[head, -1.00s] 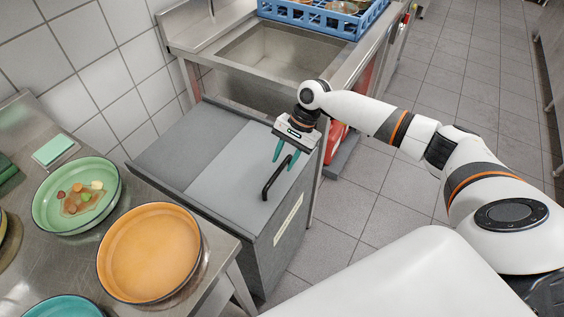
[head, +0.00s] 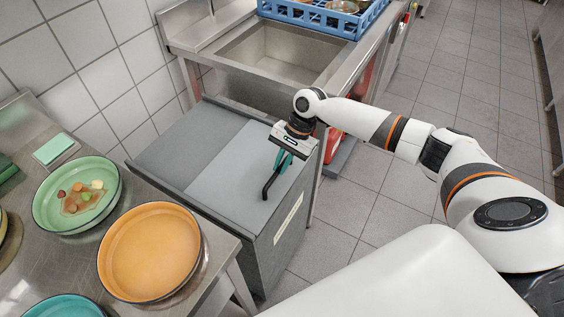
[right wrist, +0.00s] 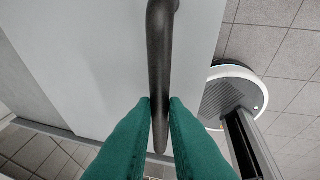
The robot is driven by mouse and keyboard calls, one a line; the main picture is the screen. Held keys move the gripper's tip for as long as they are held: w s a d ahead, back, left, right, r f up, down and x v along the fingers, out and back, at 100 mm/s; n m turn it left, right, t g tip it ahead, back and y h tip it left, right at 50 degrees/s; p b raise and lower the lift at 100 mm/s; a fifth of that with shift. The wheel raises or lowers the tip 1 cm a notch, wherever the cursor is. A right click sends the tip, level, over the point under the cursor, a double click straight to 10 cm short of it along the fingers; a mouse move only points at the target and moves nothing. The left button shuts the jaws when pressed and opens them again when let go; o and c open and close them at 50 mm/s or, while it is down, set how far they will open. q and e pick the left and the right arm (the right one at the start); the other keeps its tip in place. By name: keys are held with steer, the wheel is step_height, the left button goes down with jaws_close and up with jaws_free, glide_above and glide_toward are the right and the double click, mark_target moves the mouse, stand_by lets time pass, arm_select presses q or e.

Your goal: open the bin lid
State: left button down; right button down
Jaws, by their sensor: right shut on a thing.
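The grey bin (head: 268,243) stands between the steel counter and the sink. Its flat lid (head: 217,178) lies closed on top. A black bar handle (head: 269,185) is fixed on the lid near its right edge. My right gripper (head: 284,160) is above the lid, with its green fingers shut on the far part of the handle. In the right wrist view the fingertips (right wrist: 160,101) close on both sides of the dark handle (right wrist: 161,45). My left gripper is not in view.
A steel counter (head: 30,262) at left holds an orange plate (head: 150,250), a green plate with food scraps (head: 45,205) and a teal plate (head: 60,307). A sink (head: 280,52) with a blue rack (head: 325,18) lies behind the bin. Tiled floor (head: 375,215) is open at right.

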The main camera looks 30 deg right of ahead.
steer(key=shift+w+a+r, duration=0.1)
steer(key=shift+w+a, duration=0.25)
steer(key=shift+w, duration=0.1)
steer(key=w+a, duration=0.1)
steer(key=w, duration=0.1)
steer(key=w+a, duration=0.1)
steer(key=w, duration=0.1)
steer(key=w+a, duration=0.2)
steer(key=shift+w, duration=0.4)
steer(key=b, duration=0.5)
glide_above(231, 153)
steer(key=s, duration=0.1)
steer(key=shift+s+d+f, duration=0.15)
steer(key=shift+d+f, duration=0.1)
steer(key=shift+d, duration=0.05)
steer(key=shift+w+a+r+b, duration=0.15)
steer(key=shift+w+a+b, duration=0.2)
steer(key=shift+w+b, duration=0.25)
steer(key=c, duration=1.5)
jaws_free()
steer(key=shift+o, duration=0.2)
steer(key=v, duration=1.2)
